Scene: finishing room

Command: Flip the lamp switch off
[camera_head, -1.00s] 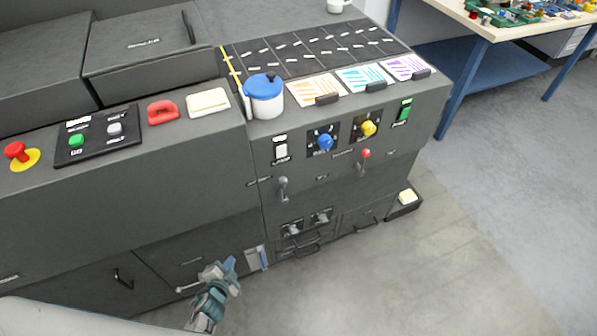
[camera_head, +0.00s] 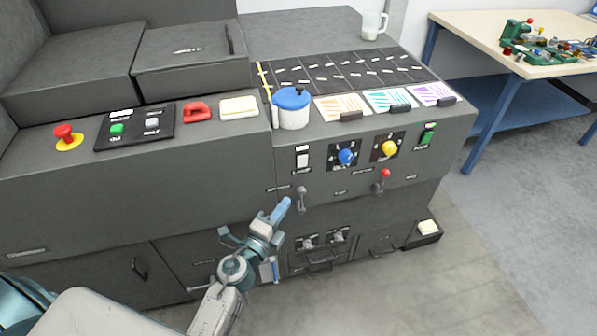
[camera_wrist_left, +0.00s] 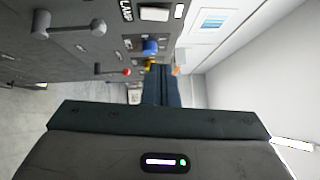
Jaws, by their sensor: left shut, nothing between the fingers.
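The lamp switch (camera_head: 302,159) is a white rocker on the upper front panel of the dark machine, with small labels above and below it. In the left wrist view the white switch (camera_wrist_left: 155,14) is at the top, beside a label reading LAMP. My left gripper (camera_head: 284,205) is shut and empty in front of the machine, below and slightly left of the switch and apart from it in the picture. Its blue fingers point up and right. The closed fingers also show in the wrist view (camera_wrist_left: 160,84). My right gripper is not in view.
A grey lever (camera_head: 301,198) is close to the fingertips. A blue knob (camera_head: 346,157), yellow knob (camera_head: 389,148), green switch (camera_head: 427,135) and red-tipped lever (camera_head: 383,179) are to the right. A blue-lidded pot (camera_head: 292,110) stands above the switch. Open floor lies at right.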

